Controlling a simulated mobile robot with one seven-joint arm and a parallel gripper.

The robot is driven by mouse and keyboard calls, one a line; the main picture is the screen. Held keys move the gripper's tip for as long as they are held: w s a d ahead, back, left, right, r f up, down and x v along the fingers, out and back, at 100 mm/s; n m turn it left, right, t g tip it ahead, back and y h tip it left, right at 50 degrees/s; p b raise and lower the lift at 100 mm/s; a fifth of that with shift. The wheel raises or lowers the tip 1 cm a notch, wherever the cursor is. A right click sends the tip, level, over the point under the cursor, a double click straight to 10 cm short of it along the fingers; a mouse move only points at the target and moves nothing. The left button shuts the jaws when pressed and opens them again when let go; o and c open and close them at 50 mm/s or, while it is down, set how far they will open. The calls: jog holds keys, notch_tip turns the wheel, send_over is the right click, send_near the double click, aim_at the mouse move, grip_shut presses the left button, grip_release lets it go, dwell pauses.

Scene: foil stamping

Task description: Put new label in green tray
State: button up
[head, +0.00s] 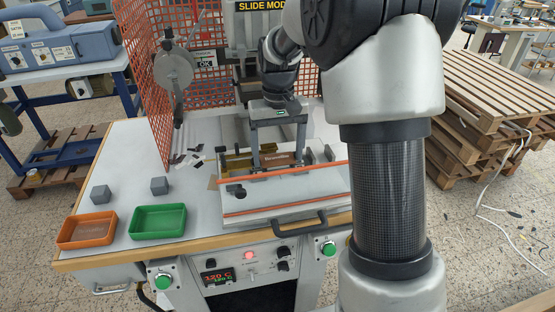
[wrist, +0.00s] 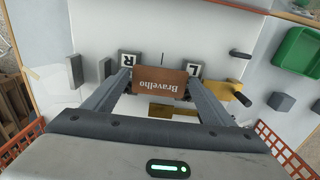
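A brown label (wrist: 160,82) printed "Bravelho" is at the press bed between the blocks marked R and L in the wrist view. It also shows in the head view (head: 280,169). My gripper (wrist: 160,77) reaches down over it, fingers spread, one fingertip at each short edge of the label. I cannot tell whether the fingers press on it or just stand beside it. The green tray (head: 158,234) stands at the table's front left and looks empty; part of it shows at the right of the wrist view (wrist: 286,62).
An orange tray (head: 75,245) stands left of the green one, with a brownish patch inside. Two grey cubes (head: 100,194) (head: 159,186) sit behind the trays. A black handle (head: 290,227) fronts the bed.

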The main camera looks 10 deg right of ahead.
jog(key=c, duration=0.7)
